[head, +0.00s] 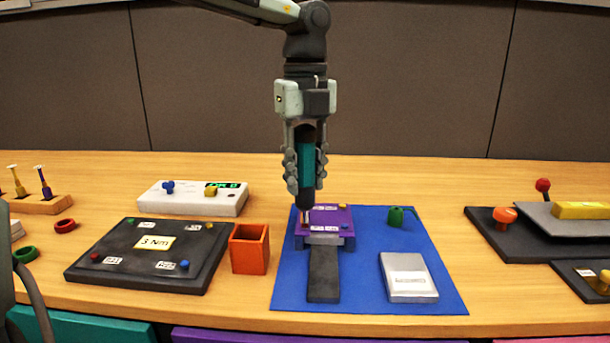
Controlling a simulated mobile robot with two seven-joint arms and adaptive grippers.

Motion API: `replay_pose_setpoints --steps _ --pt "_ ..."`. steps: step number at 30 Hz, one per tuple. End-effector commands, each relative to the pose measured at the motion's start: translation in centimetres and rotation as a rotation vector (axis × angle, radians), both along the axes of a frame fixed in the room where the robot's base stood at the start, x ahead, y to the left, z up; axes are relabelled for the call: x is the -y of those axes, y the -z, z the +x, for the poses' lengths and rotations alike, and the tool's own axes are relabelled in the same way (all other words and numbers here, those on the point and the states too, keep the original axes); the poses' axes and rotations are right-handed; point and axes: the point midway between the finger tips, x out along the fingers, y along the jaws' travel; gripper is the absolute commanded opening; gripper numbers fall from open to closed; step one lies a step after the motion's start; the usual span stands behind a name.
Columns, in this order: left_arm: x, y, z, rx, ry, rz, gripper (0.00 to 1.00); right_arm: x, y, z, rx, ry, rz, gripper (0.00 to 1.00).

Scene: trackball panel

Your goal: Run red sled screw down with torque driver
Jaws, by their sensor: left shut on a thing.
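My left gripper (305,178) points straight down and is shut on the torque driver (307,165), which has a teal body and dark ends. The driver is upright, its lower end over the left part of the purple trackball unit (325,222) on the blue mat (375,270). I cannot tell whether the tip touches a screw. The red sled screw cannot be made out; the driver's lower end covers that part of the unit. A small yellow screw head (343,207) shows at the unit's back right. My right gripper is not in view.
A dark bar (323,275) runs forward from the unit. A grey labelled block (408,278) and a green piece (396,216) are on the mat's right. An orange box (249,249), a black 3 Nm panel (150,275) and a white display box (193,202) stand left.

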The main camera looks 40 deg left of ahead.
Motion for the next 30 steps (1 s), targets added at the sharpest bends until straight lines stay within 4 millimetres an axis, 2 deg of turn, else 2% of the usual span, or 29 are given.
replay_pose_setpoints --steps 30 --pt "0.02 0.5 0.02 0.001 0.0 0.0 0.0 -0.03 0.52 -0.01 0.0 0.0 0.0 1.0"
